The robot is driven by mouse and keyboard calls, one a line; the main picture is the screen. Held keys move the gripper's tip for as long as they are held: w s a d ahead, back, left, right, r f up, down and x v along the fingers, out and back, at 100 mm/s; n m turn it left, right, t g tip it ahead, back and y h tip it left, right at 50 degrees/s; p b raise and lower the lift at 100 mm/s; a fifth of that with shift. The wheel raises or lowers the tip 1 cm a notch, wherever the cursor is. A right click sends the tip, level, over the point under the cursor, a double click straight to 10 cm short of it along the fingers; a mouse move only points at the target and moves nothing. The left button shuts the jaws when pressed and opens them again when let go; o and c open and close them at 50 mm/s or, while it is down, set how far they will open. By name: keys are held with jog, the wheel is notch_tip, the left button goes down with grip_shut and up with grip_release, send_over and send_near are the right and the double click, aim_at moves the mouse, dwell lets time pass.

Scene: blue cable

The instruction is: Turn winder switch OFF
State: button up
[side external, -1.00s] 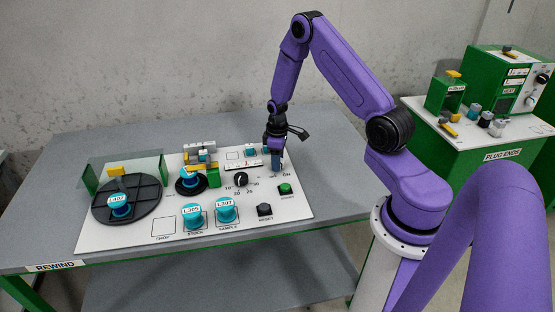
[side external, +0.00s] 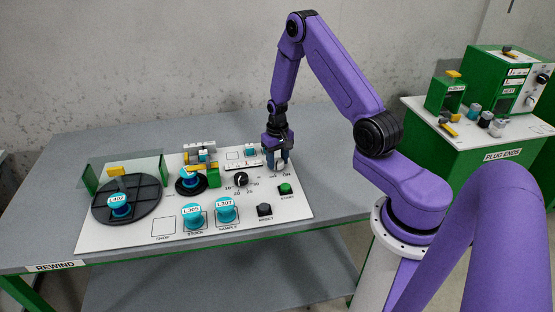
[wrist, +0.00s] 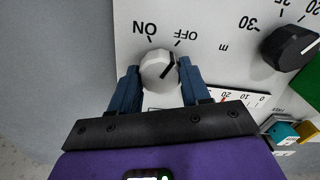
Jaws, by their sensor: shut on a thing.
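The winder switch (wrist: 154,66) is a round pale-grey knob with a black pointer line, on the white panel between the upside-down ON and OFF labels in the wrist view. Its pointer aims up and right, toward the OFF label (wrist: 186,36). My gripper (wrist: 161,72) has one blue finger on each side of the knob and is shut on it. In the side view my gripper (side external: 276,164) reaches down to the panel's far right part, beside the ON and OFF print; the knob is mostly hidden there by the fingers.
The black dial (side external: 241,180) is left of my gripper on the panel. The green START button (side external: 285,188) and black RESET button (side external: 264,210) lie nearer the camera. Teal spools (side external: 226,211) stand farther left. Bare grey table (side external: 330,175) lies to the right.

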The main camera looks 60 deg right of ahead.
aim_at(277, 160)
jog(key=shift+m, duration=0.6)
jog(key=o, duration=1.1)
jog(key=shift+c, duration=0.2)
jog(key=shift+r, duration=0.15)
notch_tip(277, 160, up, 17)
jog(key=shift+r, duration=0.1)
